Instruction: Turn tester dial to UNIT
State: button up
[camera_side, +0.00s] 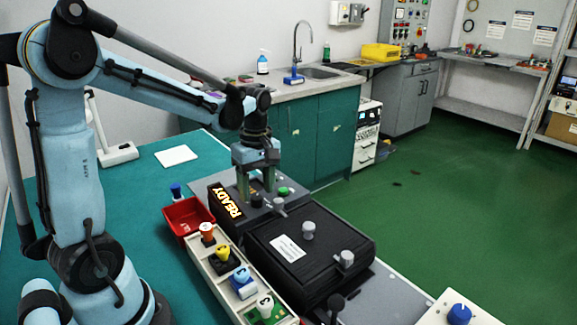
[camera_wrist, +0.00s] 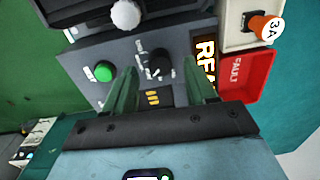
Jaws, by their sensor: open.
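The tester is a grey box (camera_wrist: 85,55) with a lit READY display (camera_side: 226,200), which also shows partly in the wrist view (camera_wrist: 205,60). Its black dial (camera_wrist: 157,66) has a pale pointer mark, and small labels around it are too small to read. The dial also shows in the side view (camera_side: 257,201). My gripper (camera_side: 256,192) points down over the tester panel. In the wrist view my open gripper (camera_wrist: 162,75) has one finger on each side of the dial, with space between. I cannot tell whether the fingertips reach down to dial height.
A green button (camera_wrist: 104,72) and a small toggle lie left of the dial in the wrist view. A red FAULT bin (camera_side: 185,214) and a tray of coloured numbered modules (camera_side: 215,262) stand beside the tester. A black lidded box (camera_side: 325,265) with grey knobs sits in front.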

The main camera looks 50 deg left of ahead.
jog(key=shift+f, duration=0.9)
grip_shut()
